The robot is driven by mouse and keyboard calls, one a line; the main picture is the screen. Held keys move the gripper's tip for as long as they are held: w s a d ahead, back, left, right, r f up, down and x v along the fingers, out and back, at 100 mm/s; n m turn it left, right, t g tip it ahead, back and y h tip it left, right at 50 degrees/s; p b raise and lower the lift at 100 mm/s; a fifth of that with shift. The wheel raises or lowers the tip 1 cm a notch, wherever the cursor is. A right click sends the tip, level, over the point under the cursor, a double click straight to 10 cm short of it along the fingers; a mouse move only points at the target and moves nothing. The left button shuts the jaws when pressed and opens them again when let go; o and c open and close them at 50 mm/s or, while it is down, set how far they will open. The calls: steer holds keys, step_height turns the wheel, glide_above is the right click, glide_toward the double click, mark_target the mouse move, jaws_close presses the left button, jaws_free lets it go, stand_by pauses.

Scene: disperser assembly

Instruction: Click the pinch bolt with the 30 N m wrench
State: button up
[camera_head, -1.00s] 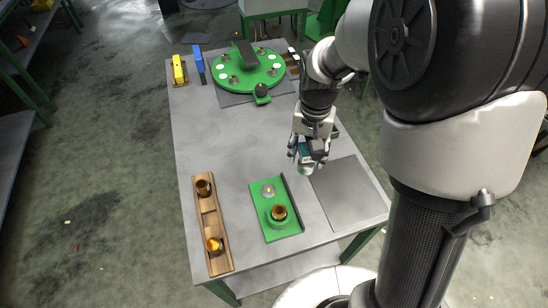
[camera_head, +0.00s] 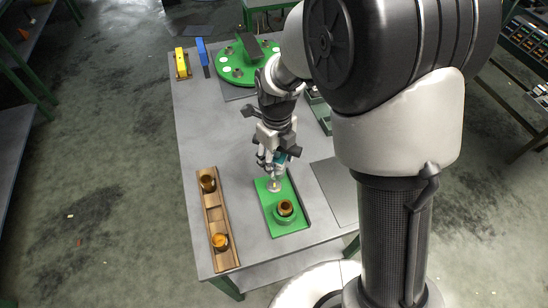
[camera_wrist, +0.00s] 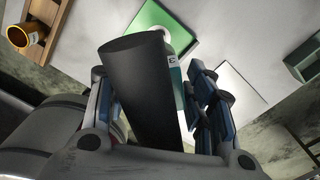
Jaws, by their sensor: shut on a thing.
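My gripper (camera_head: 272,165) is shut on a tool with a thick black cylindrical handle (camera_wrist: 138,95) and a teal and white body (camera_wrist: 177,72) with a partly hidden mark like a "3". I take it to be the 30 N m wrench; the full label is not readable. It points down, and its lower end is at or just above the silver round part (camera_head: 274,186) on the green plate (camera_head: 291,229). Contact is unclear. A copper-coloured cup (camera_head: 286,207) sits in a green ring beside it. I cannot make out the pinch bolt clearly.
A wooden rack (camera_head: 215,215) with two copper-coloured parts lies to the left. A grey mat (camera_head: 335,190) lies to the right. A green round turntable (camera_head: 235,75) and yellow (camera_head: 181,62) and blue (camera_head: 202,55) tools stand at the back. The table's middle left is clear.

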steer(key=shift+a+f+m, duration=0.15)
steer(key=shift+a+m, duration=0.15)
steer(key=shift+m, duration=0.3)
steer(key=shift+f, duration=0.1)
step_height(320, 180, down, 3)
steer(key=n+b, duration=0.3)
steer(key=n, duration=0.3)
steer(key=n+b, duration=0.1)
steer(key=n, duration=0.4)
steer(key=shift+n, duration=0.3)
steer(key=n, duration=0.4)
steer(key=shift+p, duration=0.3)
steer(key=n, duration=0.5)
steer(key=shift+f+n, duration=0.2)
steer(key=shift+n, duration=0.1)
steer(key=n, duration=0.3)
steer(key=shift+f+p, duration=0.1)
steer(key=shift+p, duration=0.2)
steer(key=shift+s+n, duration=0.1)
steer(key=shift+n, duration=0.4)
